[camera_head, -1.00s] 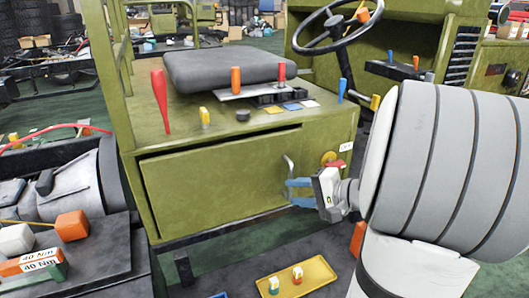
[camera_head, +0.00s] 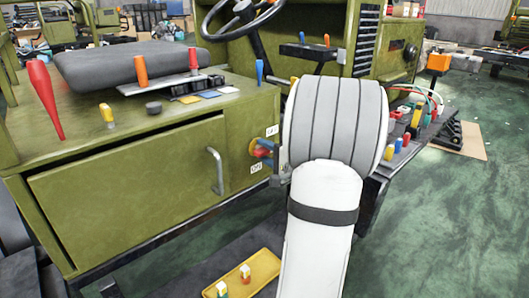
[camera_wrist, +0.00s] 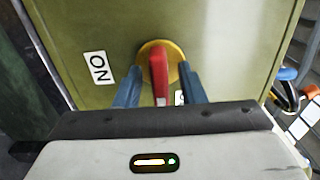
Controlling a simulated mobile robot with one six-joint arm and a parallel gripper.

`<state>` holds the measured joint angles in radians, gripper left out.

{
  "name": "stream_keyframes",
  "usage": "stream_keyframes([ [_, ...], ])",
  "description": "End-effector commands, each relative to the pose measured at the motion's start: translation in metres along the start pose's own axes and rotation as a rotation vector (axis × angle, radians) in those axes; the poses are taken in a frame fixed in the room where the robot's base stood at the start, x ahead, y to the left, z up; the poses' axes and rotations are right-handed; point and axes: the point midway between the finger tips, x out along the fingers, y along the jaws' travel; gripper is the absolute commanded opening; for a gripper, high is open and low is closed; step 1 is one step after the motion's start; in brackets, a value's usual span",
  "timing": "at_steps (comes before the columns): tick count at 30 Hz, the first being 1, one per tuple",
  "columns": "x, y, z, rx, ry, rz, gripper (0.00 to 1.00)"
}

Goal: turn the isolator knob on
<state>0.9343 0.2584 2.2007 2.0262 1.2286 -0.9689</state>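The isolator knob has a red handle (camera_wrist: 158,72) on a round yellow base (camera_wrist: 174,51), set in the green cabinet's front. It also shows small and partly covered in the head view (camera_head: 258,151). My gripper (camera_wrist: 159,76) has its two blue fingers apart, one on each side of the red handle, with visible gaps. It also shows at the panel in the head view (camera_head: 267,149). An ON label (camera_wrist: 97,67) lies left of the knob in the wrist view. Another label (camera_wrist: 180,97) is mostly hidden by the right finger.
A metal door handle (camera_head: 216,170) stands out left of the knob on the cabinet door (camera_head: 130,190). A red lever (camera_head: 44,98) and other levers stand on top. A yellow tray (camera_head: 262,266) lies low in front. Open green floor (camera_head: 440,220) is at the right.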

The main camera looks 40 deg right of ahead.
Motion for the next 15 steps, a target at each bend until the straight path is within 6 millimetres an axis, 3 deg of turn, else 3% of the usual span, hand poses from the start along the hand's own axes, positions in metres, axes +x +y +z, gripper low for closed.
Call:
stream_keyframes([
  [8,0.0031,0.0001,0.0006,0.0,-0.001,0.001,0.36],
  [15,0.0032,0.0002,0.0009,0.0,-0.002,0.001,0.18],
])
